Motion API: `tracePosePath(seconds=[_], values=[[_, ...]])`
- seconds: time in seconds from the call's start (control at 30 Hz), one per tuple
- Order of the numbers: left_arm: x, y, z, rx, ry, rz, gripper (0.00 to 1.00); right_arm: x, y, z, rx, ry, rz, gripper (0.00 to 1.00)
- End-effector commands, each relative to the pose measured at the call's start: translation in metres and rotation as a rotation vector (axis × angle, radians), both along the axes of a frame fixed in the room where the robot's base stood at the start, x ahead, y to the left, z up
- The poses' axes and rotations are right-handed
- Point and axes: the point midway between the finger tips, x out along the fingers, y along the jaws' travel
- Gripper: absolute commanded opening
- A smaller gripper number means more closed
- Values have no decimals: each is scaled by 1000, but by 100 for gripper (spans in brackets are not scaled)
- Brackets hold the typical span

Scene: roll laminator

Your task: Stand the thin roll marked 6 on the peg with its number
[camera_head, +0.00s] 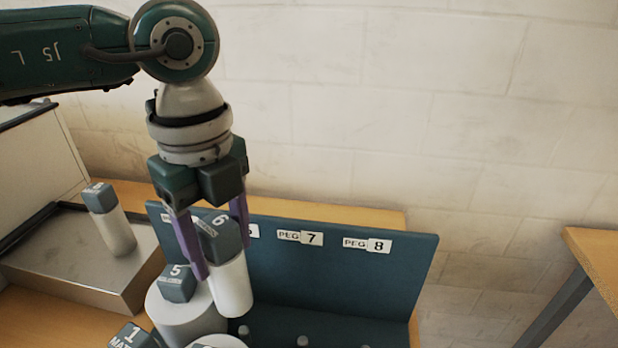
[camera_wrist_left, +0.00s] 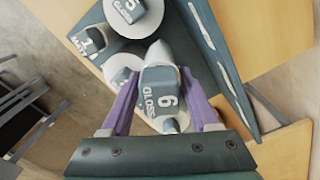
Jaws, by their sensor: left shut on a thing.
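The thin white roll marked 6 (camera_head: 233,285) has a grey-blue cap with its number and is held between the purple fingers of my left gripper (camera_head: 221,250). In the left wrist view the cap of roll 6 (camera_wrist_left: 160,92) shows between both fingers (camera_wrist_left: 161,108). In the head view the roll's lower end appears above a short pale peg (camera_head: 243,331) at the foot of the blue peg board (camera_head: 340,285); I cannot tell the exact gap. The label with 6 (camera_head: 253,231) is partly hidden by my gripper. My right gripper is not in view.
A wide roll marked 5 (camera_head: 186,312) stands close left of roll 6. A roll marked 1 (camera_head: 130,337) is at the bottom edge. Another thin roll (camera_head: 115,230) stands on a metal tray (camera_head: 75,262) at left. Pegs under labels 7 (camera_head: 300,238) and 8 (camera_head: 367,245) look empty.

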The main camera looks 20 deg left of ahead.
Motion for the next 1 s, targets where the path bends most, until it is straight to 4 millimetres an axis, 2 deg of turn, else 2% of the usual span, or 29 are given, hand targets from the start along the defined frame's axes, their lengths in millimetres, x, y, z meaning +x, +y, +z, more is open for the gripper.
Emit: tracePosePath(seconds=[0.03,0.6,0.8,1.0], values=[[0,0,-11,0,0,0,4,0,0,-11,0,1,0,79],[0,0,-72,-1,0,0,4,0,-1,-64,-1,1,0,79],[0,0,-82,-1,0,0,4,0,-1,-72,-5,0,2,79],[0,0,-82,0,0,0,4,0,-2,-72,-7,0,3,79]])
